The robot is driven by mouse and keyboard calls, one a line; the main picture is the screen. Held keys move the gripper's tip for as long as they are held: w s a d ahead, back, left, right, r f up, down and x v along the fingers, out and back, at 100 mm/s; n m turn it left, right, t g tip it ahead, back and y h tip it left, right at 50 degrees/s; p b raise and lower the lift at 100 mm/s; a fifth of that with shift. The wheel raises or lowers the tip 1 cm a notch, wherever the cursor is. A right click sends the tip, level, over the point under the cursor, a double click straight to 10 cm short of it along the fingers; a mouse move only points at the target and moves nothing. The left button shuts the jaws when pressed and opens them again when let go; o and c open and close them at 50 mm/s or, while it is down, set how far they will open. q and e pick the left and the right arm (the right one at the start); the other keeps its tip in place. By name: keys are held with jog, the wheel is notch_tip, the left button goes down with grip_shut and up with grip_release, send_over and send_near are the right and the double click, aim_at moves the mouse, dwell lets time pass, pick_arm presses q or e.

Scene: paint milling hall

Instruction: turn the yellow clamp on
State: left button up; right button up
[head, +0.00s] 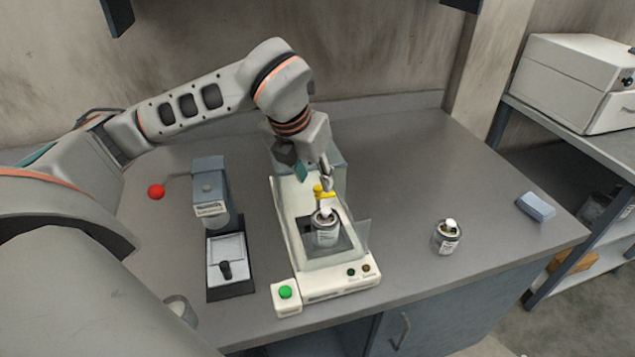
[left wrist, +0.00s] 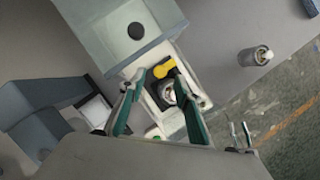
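The yellow clamp (head: 324,192) sits on the white mill machine (head: 338,283), just above and behind a metal can (head: 326,230) in its bay. In the left wrist view the clamp (left wrist: 163,68) shows beside the can (left wrist: 168,93). My left gripper (head: 314,172) is just above and behind the clamp. In its wrist view its two fingers (left wrist: 157,80) stand apart, with the clamp in line with the gap. Whether they touch it I cannot tell. Two small fingers apart at the lower right of that view look like my right gripper (left wrist: 240,134).
A green button (head: 285,292) is at the machine's front left. A grey device (head: 210,190) with a red ball lever (head: 156,191) stands left. Another can (head: 446,237) and a blue block (head: 536,207) stand right, with clear bench between. A clear guard (head: 363,234) flanks the bay.

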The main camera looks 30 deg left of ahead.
aim_at(318, 187)
pick_arm(q)
jog(key=x, duration=0.2)
jog(key=shift+w+f, duration=0.1)
jog(key=shift+f, duration=0.15)
jog(key=shift+w+f, duration=0.25)
jog(key=shift+f, duration=0.25)
pick_arm(e)
jog(key=shift+w+r, duration=0.45)
jog(key=shift+w, duration=0.15)
pick_arm(q)
grip_shut()
pick_arm(e)
jog(key=shift+f, duration=0.1)
